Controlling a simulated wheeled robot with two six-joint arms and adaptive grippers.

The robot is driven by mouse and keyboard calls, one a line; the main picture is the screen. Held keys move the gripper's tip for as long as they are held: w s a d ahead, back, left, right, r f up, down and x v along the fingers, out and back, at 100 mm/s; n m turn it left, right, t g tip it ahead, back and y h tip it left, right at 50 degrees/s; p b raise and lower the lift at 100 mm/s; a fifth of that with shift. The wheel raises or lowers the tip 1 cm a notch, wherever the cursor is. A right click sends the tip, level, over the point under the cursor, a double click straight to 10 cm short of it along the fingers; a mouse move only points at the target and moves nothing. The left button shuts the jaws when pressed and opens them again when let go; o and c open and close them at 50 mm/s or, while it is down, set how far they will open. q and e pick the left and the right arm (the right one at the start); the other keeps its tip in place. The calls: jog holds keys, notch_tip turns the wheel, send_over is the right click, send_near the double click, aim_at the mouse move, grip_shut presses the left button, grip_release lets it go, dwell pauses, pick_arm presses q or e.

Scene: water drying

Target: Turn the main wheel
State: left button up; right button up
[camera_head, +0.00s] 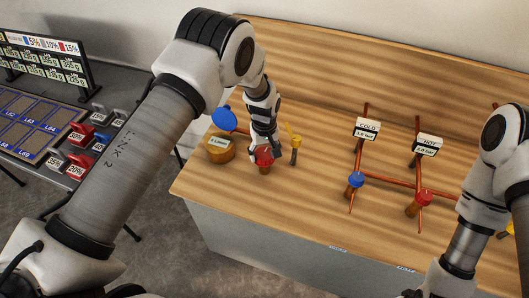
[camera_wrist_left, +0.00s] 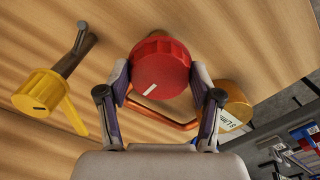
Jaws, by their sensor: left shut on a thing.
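A red round knob wheel (camera_head: 264,156) with a white mark stands on the wooden bench. My left gripper (camera_head: 264,147) reaches down onto it from above. In the left wrist view the red wheel (camera_wrist_left: 161,66) sits between both fingers of my left gripper (camera_wrist_left: 159,78), which is shut on it. A yellow valve handle (camera_head: 296,142) stands just right of it and shows at left in the wrist view (camera_wrist_left: 40,93). No label shows which wheel is the main one.
A yellow-orange container (camera_head: 221,149) with a label and a blue disc (camera_head: 223,119) stand left of the gripper. Copper pipes carry a blue knob (camera_head: 356,180) and a red knob (camera_head: 425,195) under COLD and HOT signs. The bench middle is clear.

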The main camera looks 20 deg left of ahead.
pick_arm(q)
jog(key=shift+f+m, duration=0.1)
jog(key=shift+m, duration=0.2)
jog(key=m+b, duration=0.1)
jog(key=m, duration=0.1)
jog(key=shift+m, duration=0.3)
jog(key=m+b, duration=0.1)
jog(key=m, duration=0.3)
jog(key=shift+a+m, duration=0.1)
jog(key=shift+m, duration=0.2)
jog(key=m, duration=0.4)
jog(key=shift+m, duration=2.1)
jog(key=o, duration=1.1)
jog(key=shift+o, duration=0.2)
jog(key=shift+w, duration=0.15)
